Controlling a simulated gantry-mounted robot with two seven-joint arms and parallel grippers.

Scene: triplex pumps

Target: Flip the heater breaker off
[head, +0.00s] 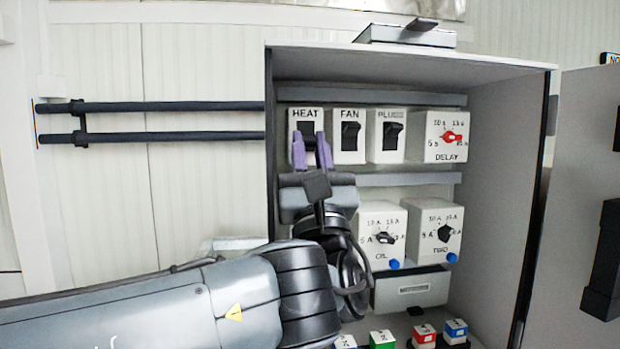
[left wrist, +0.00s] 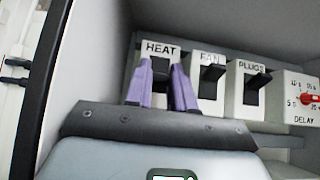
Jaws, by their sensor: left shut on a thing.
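The heater breaker (head: 305,117) is a white block marked HEAT with a black switch, at the left end of the top row in the open cabinet. It also shows in the left wrist view (left wrist: 161,48). My left gripper (head: 310,142) has purple fingers and stands right in front of this breaker. In the left wrist view its fingers (left wrist: 161,78) lie on either side of the black switch and are shut on it. The lower part of the switch is hidden by the fingers. My right gripper is in neither view.
The FAN breaker (head: 350,135) and PLUGS breaker (head: 387,136) stand close to the right, then the DELAY dial (head: 438,136) with a red knob. Two more dials (head: 380,235) (head: 438,231) sit below. The cabinet's left wall (head: 269,150) is close to my gripper. The cabinet door (head: 590,180) is open at right.

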